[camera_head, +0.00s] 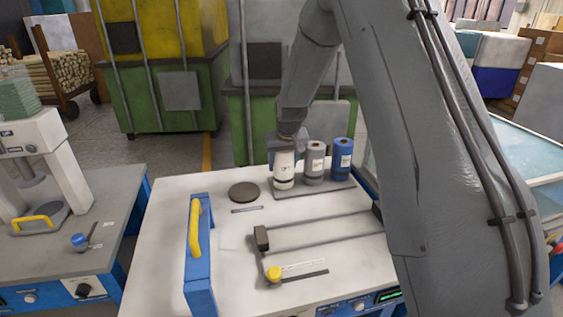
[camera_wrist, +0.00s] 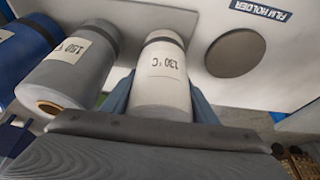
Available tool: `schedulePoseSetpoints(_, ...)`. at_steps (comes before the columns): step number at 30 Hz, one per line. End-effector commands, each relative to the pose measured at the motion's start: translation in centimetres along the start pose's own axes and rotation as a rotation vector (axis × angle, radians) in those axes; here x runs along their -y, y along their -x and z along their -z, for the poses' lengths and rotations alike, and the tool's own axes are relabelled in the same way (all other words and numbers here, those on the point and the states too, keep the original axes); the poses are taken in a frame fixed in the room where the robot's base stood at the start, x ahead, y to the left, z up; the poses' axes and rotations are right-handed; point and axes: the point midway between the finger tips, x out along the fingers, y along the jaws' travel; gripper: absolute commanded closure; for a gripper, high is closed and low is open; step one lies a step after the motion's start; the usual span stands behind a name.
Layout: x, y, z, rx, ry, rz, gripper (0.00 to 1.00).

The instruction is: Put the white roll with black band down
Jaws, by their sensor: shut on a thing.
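The white roll with black band (camera_head: 284,168) is upright at the left end of a grey holder strip (camera_head: 322,192) on the white table. In the wrist view the white roll (camera_wrist: 163,80) shows a "130 °C" label and a dark band at its far end. My gripper (camera_wrist: 162,98) is shut on it, one blue-grey finger on each side. In the head view my gripper (camera_head: 283,148) comes down from above onto the roll's top. I cannot tell whether the roll's base touches the strip.
A grey roll (camera_head: 314,163) labelled "150 °C" and a blue roll (camera_head: 342,158) stand close to its right. A dark round disc (camera_head: 244,192) lies left of it. A blue frame with a yellow handle (camera_head: 195,230) and a rail fixture (camera_head: 262,238) stand nearer the front.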

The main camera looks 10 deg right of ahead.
Motion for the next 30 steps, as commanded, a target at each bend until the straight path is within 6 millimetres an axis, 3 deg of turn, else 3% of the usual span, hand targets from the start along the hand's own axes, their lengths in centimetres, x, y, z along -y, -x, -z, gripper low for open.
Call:
schedulePoseSetpoints(11,0.0,-0.4,-0.1,-0.002,0.0,0.0,0.74)
schedulePoseSetpoints(12,0.0,-0.4,-0.1,-0.002,0.001,0.0,0.4)
schedulePoseSetpoints(15,0.0,-0.3,-0.1,-0.002,0.001,0.0,0.28)
schedulePoseSetpoints(23,0.0,-0.3,-0.1,-0.002,0.001,0.0,0.28)
schedulePoseSetpoints(30,0.0,1.4,0.1,-0.004,0.001,0.0,0.28)
